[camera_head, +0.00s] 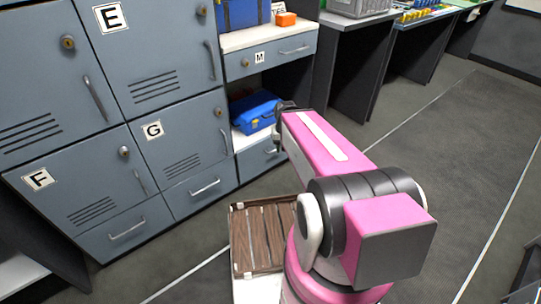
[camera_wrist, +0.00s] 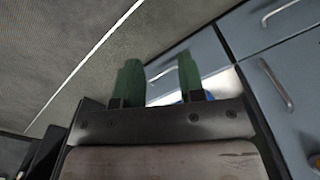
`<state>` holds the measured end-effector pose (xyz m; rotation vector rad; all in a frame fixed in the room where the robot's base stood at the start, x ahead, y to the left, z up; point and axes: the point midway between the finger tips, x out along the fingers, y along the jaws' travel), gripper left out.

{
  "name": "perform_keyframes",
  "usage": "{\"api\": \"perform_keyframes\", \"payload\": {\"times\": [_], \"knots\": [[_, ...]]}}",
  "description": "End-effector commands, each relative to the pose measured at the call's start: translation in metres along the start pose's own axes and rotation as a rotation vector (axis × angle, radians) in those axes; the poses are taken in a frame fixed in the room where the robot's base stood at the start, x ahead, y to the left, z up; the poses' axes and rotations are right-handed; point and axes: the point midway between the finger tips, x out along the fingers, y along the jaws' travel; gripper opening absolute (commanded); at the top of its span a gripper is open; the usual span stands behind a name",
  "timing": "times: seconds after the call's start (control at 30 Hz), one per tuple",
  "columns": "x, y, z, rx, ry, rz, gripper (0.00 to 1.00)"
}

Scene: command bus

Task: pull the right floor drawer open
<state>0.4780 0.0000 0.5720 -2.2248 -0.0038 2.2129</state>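The right floor drawer (camera_head: 254,162) is a blue-grey front below the shelf with the blue case, and looks shut. Its pale handle (camera_head: 270,151) is partly hidden behind my arm. In the wrist view, the drawer front (camera_wrist: 202,52) lies beyond my gripper (camera_wrist: 160,66). The two green fingers stand apart. A pale bar, apparently the handle (camera_wrist: 164,72), shows between them; I cannot tell whether they touch it. In the head view, my gripper's dark end is beside the blue case and its fingertips are hidden.
Two more floor drawers (camera_head: 200,190) (camera_head: 125,235) lie to the left, under lockers G and F. A blue case (camera_head: 255,110) sits on the shelf above the right drawer. A brown slatted crate (camera_head: 262,236) stands near my arm. Open floor (camera_head: 430,180) lies to the right.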

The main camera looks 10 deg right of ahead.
Motion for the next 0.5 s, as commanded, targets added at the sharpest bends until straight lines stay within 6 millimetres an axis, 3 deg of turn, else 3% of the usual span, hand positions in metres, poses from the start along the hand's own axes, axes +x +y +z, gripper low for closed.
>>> {"api": "perform_keyframes", "payload": {"times": [0.17, 0.5], "knots": [[0.025, -0.002, -0.024, 0.023, -0.021, -0.099, 0.36], [0.130, 0.003, -0.122, 0.170, -0.021, -0.598, 0.36]]}}
